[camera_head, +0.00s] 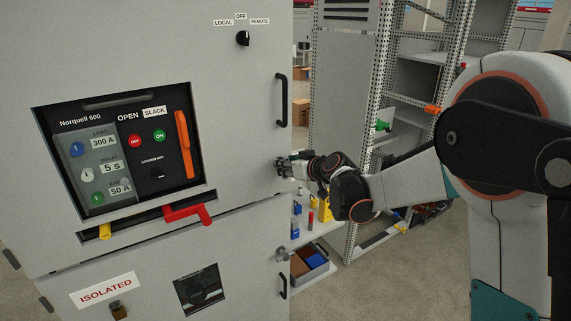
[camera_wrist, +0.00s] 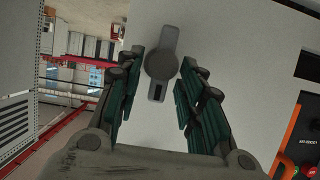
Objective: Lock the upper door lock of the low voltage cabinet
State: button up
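The low voltage cabinet (camera_head: 240,135) fills the left of the head view, and its upper door is flush with the front. My gripper (camera_wrist: 160,88) is open, with one finger on each side of the lock's lower part; contact cannot be told. In the head view my gripper (camera_head: 284,166) is at the upper door's right edge and hides the lock.
A black door handle (camera_head: 281,100) is above my gripper. A lower lock (camera_head: 282,254) and a lower handle (camera_head: 282,286) are below. A perforated metal rack (camera_head: 375,120) stands behind my arm to the right. A red lever (camera_head: 188,212) juts from the cabinet front.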

jog(key=shift+x, duration=0.85)
grip_shut()
